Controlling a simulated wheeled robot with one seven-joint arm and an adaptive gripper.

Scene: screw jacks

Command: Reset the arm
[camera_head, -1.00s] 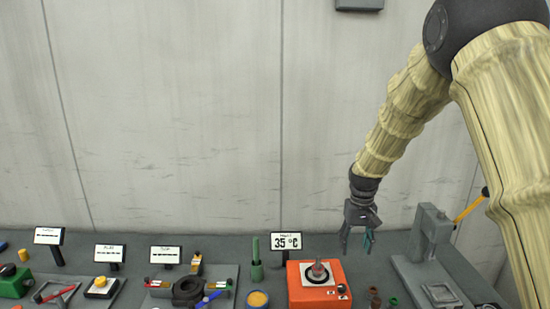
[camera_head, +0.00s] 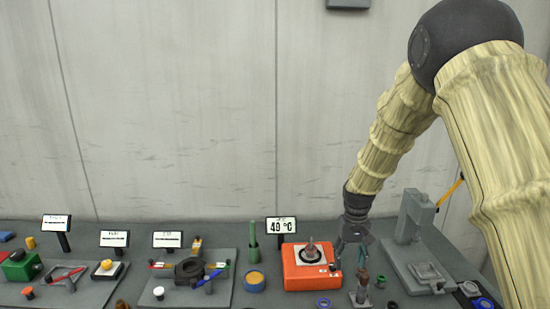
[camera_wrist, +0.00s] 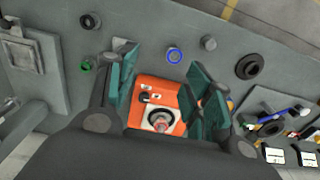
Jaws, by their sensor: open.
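My arm comes in from the right in the head view and bends down to my gripper (camera_head: 349,262). The gripper points down, open and empty, just right of an orange heating plate (camera_head: 291,275) with a small metal object (camera_head: 311,252) on top. In the wrist view, my gripper's teal-padded fingers (camera_wrist: 160,75) are spread apart. The orange plate (camera_wrist: 154,92) shows between and beyond them, partly hidden by the fingers and the wrist. A small brown and grey upright piece (camera_head: 360,289) stands near the fingertips in the head view; I cannot tell whether they touch it.
A grey press-like stand (camera_head: 412,215) is right of the gripper. A temperature sign (camera_head: 281,226) reads 40 °C behind the plate.

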